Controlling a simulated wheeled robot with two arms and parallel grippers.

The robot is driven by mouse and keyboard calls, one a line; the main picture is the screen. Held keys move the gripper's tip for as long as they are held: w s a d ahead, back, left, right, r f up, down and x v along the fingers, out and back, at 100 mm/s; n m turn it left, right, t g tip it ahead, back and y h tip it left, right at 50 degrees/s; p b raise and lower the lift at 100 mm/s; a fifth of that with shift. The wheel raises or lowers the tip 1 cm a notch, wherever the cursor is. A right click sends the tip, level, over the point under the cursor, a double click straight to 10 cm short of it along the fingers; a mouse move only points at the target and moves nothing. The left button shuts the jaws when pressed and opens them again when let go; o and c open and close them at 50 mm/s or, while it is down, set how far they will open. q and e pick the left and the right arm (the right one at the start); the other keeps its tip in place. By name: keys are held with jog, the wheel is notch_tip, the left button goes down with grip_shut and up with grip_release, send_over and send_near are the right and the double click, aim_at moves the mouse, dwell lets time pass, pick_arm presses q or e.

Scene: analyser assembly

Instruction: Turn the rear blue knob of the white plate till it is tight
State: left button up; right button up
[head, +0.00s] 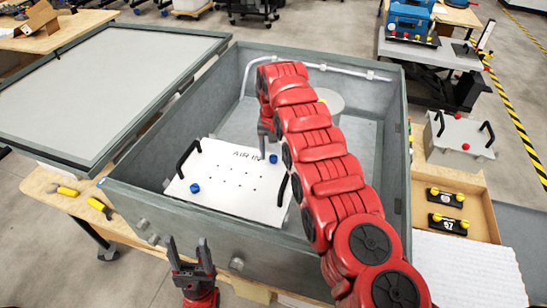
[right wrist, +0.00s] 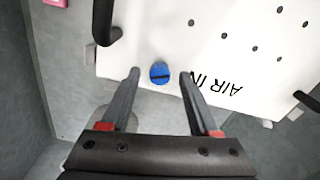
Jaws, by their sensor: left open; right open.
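The white plate (head: 225,185) lies inside the grey open case and has two black handles and "AIR IN" lettering. Its rear blue knob (head: 273,158) is by the lettering, and the other blue knob (head: 195,188) is near the front left. My right gripper (head: 266,148) points down at the rear knob. In the right wrist view the rear knob (right wrist: 159,76) shows between the open fingertips (right wrist: 159,71), with a gap on each side. Its slot runs roughly across the picture. Whether the fingertips are at knob height is unclear. My left gripper (head: 190,250) is open and empty in front of the case.
The case (head: 240,235) has high walls around the plate, and its lid (head: 100,85) lies open at left. A pipe (head: 345,70) runs along the back wall. Yellow-handled tools (head: 68,191) lie on the table at left.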

jog(key=shift+s+f, duration=0.1)
grip_shut()
jog(key=shift+f+m+b, duration=0.3)
jog(key=shift+m+b, duration=0.1)
jog(key=shift+b, duration=0.45)
jog(key=shift+r+m, duration=0.15)
jog(key=shift+m, duration=0.45)
jog(key=m, duration=0.3)
jog(key=shift+r, duration=0.1)
grip_release()
jog(key=shift+r, duration=0.1)
